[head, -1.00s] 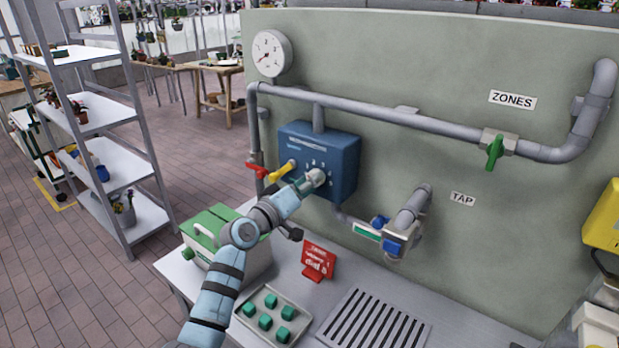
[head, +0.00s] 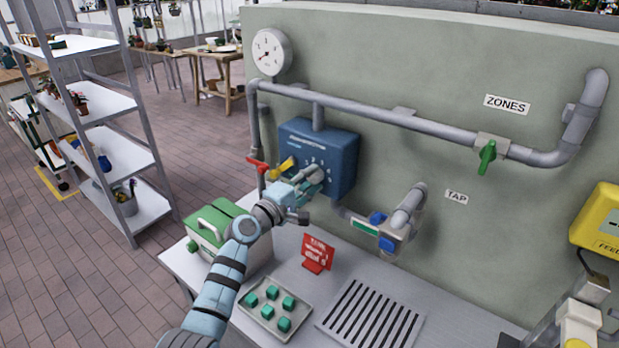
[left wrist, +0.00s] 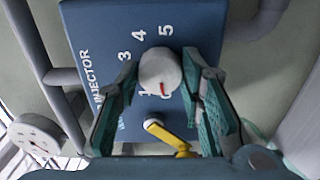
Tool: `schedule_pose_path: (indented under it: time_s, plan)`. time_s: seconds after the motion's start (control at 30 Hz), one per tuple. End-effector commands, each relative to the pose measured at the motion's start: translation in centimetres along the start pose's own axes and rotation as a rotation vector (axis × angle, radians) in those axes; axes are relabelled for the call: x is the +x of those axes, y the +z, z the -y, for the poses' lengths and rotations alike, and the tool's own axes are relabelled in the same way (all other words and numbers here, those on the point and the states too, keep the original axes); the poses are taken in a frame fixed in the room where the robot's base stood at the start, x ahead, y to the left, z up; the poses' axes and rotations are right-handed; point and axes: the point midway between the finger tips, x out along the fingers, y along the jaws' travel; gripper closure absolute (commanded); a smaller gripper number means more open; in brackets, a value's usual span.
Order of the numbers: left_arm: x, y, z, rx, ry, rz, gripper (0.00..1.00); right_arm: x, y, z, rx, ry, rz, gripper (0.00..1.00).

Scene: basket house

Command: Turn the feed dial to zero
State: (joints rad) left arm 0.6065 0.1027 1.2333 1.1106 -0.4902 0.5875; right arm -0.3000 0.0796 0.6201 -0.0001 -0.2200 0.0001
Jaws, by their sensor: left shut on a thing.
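The blue injector box (head: 335,150) is mounted on the grey-green wall, with digits on its face. Its round grey feed dial (left wrist: 160,68) carries a red mark. In the left wrist view the mark points down towards the low digits, near the 0 and 1; the exact reading is hard to tell. My left gripper (head: 311,179) is at the dial, and it also shows in the left wrist view (left wrist: 163,84). Its teal-padded fingers are shut on the dial from both sides. In the head view the gripper hides part of the dial.
A yellow lever (head: 284,167) and a red valve handle (head: 257,166) sit close beside the gripper. A tap (head: 390,235) juts out to the right. Below are a green-lidded box (head: 215,222), a red sign (head: 317,252) and a tray (head: 262,323).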

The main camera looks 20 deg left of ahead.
Motion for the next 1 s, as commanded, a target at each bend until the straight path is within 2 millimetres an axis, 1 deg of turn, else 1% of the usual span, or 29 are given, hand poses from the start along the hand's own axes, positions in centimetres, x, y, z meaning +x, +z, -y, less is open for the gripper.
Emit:
schedule_pose_path:
  time_s: [0.17, 0.57, 0.6, 0.7, 1.0]
  plan:
    - [-0.01, 0.00, 0.06, -0.030, -0.001, 0.000, 0.93, -0.15, -0.02, -0.02, 0.000, 0.000, 0.000, 1.00]
    - [-0.01, 0.01, 0.09, -0.035, -0.001, 0.000, 0.93, -0.13, -0.01, -0.02, 0.000, 0.000, 0.000, 1.00]
    - [-0.01, 0.01, 0.08, -0.034, -0.001, 0.000, 0.59, -0.13, -0.01, -0.02, 0.000, 0.000, 0.000, 1.00]
    - [-0.01, 0.01, 0.06, -0.034, -0.001, 0.000, 0.45, -0.13, -0.01, -0.02, 0.000, 0.000, 0.000, 1.00]
    - [-0.12, -0.01, 0.04, -0.032, 0.000, 0.000, 0.45, -0.13, -0.01, -0.24, -0.001, 0.003, 0.000, 1.00]
